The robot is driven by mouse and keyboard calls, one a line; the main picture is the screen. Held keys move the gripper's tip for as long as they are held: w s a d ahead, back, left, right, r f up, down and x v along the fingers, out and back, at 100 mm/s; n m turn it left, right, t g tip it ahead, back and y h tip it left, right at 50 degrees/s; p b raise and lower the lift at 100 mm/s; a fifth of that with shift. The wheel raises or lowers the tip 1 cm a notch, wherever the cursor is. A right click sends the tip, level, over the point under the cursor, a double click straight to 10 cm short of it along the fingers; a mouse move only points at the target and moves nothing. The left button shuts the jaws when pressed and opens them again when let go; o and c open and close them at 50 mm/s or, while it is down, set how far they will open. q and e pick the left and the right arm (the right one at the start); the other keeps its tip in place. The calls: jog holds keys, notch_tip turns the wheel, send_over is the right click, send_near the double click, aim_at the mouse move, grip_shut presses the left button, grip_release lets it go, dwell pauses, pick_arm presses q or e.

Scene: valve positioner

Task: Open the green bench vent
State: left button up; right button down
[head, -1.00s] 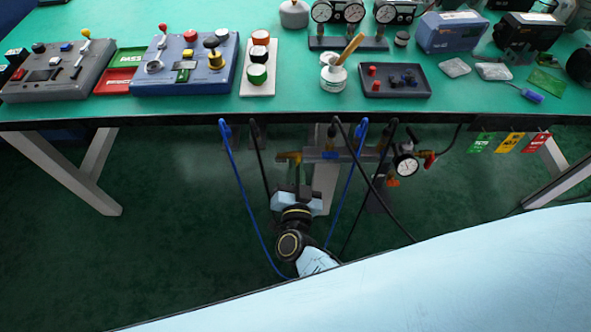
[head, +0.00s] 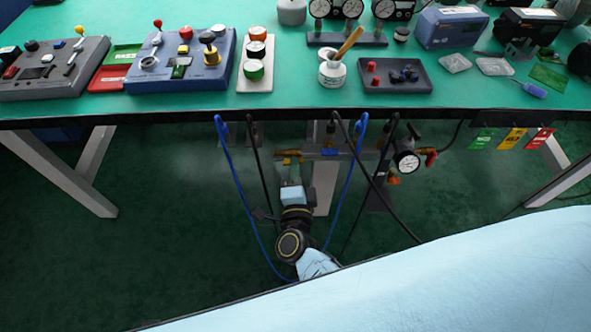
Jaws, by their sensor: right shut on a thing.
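Under the bench's front edge hangs a pipe manifold (head: 330,154) with yellowish fittings at its left end. A small yellow-green valve part (head: 287,157) shows there, just above my right gripper (head: 290,172). I take it for the bench vent, but its green colour is hard to make out. My right gripper reaches up from below and is shut on the handle at this left end. The fingertips and most of the handle are hidden or too small to see clearly. My left gripper is not in view.
Blue hoses (head: 239,185) and black hoses (head: 375,185) hang around my right arm. A pressure gauge (head: 407,162) with a red-handled valve (head: 431,157) sits to the right. The green bench top (head: 300,107) overhangs, with control boxes on it. A pale table leg stands behind.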

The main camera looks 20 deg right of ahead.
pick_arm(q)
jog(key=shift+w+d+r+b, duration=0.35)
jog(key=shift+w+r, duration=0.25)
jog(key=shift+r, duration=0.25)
pick_arm(e)
jog(key=shift+m, duration=1.2)
jog(key=c, duration=1.5)
grip_release()
